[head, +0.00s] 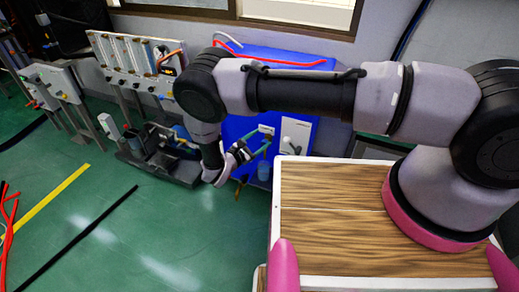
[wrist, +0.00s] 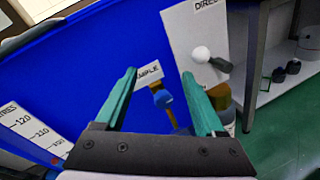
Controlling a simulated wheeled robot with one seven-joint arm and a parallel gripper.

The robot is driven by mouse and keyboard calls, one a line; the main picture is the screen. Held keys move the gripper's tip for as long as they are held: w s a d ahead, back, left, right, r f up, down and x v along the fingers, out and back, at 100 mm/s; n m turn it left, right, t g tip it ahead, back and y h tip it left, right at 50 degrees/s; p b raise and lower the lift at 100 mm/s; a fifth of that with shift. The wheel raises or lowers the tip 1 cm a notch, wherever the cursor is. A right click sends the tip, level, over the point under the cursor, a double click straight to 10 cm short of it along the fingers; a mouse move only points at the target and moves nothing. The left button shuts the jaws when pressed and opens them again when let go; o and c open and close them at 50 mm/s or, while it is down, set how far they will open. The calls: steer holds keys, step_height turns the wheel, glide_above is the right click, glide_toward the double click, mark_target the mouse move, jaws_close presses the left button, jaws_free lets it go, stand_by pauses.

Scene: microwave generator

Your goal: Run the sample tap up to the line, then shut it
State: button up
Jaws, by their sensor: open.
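The sample tap (wrist: 163,98) has a blue knob and a brass body under a white label (wrist: 150,75) on the blue tank (head: 290,75). My gripper (wrist: 160,75) is open and empty. In the wrist view its two green fingers stand either side of the tap, apart from it in the picture; I cannot tell the depth between them. In the head view my gripper (head: 263,142) is at the tank's front. A small blue vessel (head: 264,170) shows below it. The fill line and the level are too small to see.
A numbered scale (wrist: 38,132) is at left. A stand with several gauge tubes (head: 130,58) is left of the tank. Green floor in front is mostly clear.

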mark_target(265, 143)
steer(key=s+a+f+n+t+y, duration=0.25)
steer(key=s+f+n+y, duration=0.2)
steer(key=f, duration=0.25)
steer(key=shift+t+h, duration=0.25)
steer(key=shift+h, duration=0.2)
steer(key=x, duration=1)
steer(key=shift+w+d+f, duration=0.2)
steer(key=shift+d, duration=0.2)
jaws_close()
steer(key=shift+n, duration=1.45)
jaws_free()
steer(key=shift+s, duration=0.1)
